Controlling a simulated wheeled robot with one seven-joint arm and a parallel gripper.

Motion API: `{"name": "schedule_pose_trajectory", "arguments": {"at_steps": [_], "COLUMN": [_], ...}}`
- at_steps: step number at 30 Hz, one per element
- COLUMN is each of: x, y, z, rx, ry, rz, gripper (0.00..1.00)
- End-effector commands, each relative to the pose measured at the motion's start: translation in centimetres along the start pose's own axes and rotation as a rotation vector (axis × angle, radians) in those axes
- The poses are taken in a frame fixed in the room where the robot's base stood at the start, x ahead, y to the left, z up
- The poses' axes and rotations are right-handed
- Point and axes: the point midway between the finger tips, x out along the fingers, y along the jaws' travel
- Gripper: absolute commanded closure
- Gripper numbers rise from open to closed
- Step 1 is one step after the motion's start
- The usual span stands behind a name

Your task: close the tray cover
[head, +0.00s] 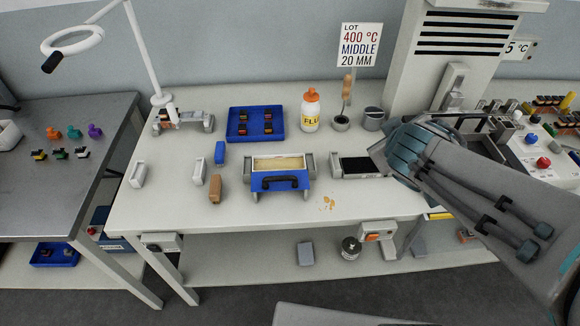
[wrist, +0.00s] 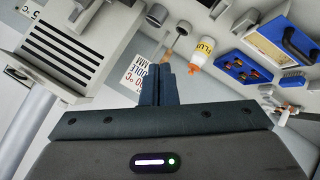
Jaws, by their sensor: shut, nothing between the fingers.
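The tray (head: 307,165) is a grey-ended box on the bench with a cream-coloured inside showing. Its blue cover (head: 262,188) with a black handle (head: 281,183) is at the front and leaves the inside exposed, so it stands open. In the wrist view the blue cover (wrist: 284,38) and its black handle show at the upper right. My gripper (head: 379,156) is right of the tray, over a dark-topped grey unit, apart from the cover. In the wrist view its fingers (wrist: 156,82) are together and hold nothing.
A dark-topped grey unit (head: 355,166) stands right of the tray. Behind are a blue connector tray (head: 240,138), a flux bottle (head: 310,113) and a cup with a wooden-handled tool (head: 341,122). The front bench strip is mostly clear.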

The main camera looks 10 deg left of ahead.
Motion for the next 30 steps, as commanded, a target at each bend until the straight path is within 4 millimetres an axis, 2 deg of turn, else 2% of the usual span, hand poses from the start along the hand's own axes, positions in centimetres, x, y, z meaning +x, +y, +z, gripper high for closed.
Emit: {"name": "schedule_pose_trajectory", "arguments": {"at_steps": [1,3,7,9,12,15,18,23,30], "x": [1.2,1.9,2.7,2.7,2.4,2.0,1.7,1.7,3.3], "y": [-2.1,-4.7,-10.6,-13.7,-17.3,-19.9,-21.3,-22.2,-23.7], "z": [-0.6,-1.7,-2.7,-2.5,-1.6,-0.6,0.2,0.6,0.5], "rx": [-0.071,-0.168,-0.340,-0.426,-0.526,-0.602,-0.647,-0.671,-0.670], "ry": [0.055,0.131,0.247,0.289,0.321,0.335,0.336,0.337,0.334], "rz": [-0.039,-0.105,-0.266,-0.362,-0.487,-0.585,-0.645,-0.678,-0.679], "gripper": [1.00,1.00,1.00,1.00,1.00,1.00,1.00,1.00,1.00]}}
